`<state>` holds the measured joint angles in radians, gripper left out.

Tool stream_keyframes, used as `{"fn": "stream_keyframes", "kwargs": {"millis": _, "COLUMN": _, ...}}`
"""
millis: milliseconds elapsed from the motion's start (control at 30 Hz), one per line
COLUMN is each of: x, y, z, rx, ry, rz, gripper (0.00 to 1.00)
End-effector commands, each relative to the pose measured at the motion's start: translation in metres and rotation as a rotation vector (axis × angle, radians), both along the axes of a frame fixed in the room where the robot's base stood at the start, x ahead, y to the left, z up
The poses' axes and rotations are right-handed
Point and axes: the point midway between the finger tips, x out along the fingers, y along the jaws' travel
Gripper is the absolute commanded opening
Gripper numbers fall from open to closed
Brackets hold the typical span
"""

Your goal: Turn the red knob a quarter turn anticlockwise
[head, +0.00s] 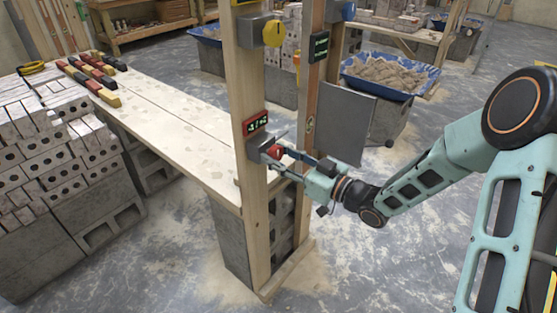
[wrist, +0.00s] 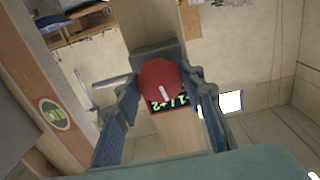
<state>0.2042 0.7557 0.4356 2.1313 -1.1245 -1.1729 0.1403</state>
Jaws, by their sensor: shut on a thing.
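The red knob (wrist: 160,84) sits on a grey box on a wooden post and faces the wrist camera. A white pointer line on it runs slightly slanted. My gripper (wrist: 162,90) is shut on the knob, with one finger at each side of it. In the head view the knob (head: 274,152) is partly hidden by my gripper (head: 283,158), which reaches in from the right. A small display with green marks (head: 257,124) is on the post just above the knob; its marks also show in the wrist view (wrist: 168,103).
A yellow knob (head: 273,33) is higher on the same post (head: 250,85), and a blue knob (head: 348,11) is on the post behind. A grey panel (head: 338,122) stands close behind my gripper. A plank table (head: 170,125) and stacked blocks (head: 50,150) are at left.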

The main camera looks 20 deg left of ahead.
Motion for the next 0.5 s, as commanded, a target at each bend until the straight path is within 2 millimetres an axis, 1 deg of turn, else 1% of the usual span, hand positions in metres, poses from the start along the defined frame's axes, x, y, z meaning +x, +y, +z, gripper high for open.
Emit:
{"fn": "stream_keyframes", "kwargs": {"millis": 33, "x": 0.0001, "y": -0.0002, "z": -0.0048, "rx": -0.013, "ry": -0.035, "rz": 0.000, "gripper": 0.12}}
{"fn": "stream_keyframes", "kwargs": {"millis": 500, "x": -0.0001, "y": -0.0003, "z": -0.0068, "rx": -0.183, "ry": -0.442, "rz": -0.001, "gripper": 0.12}}
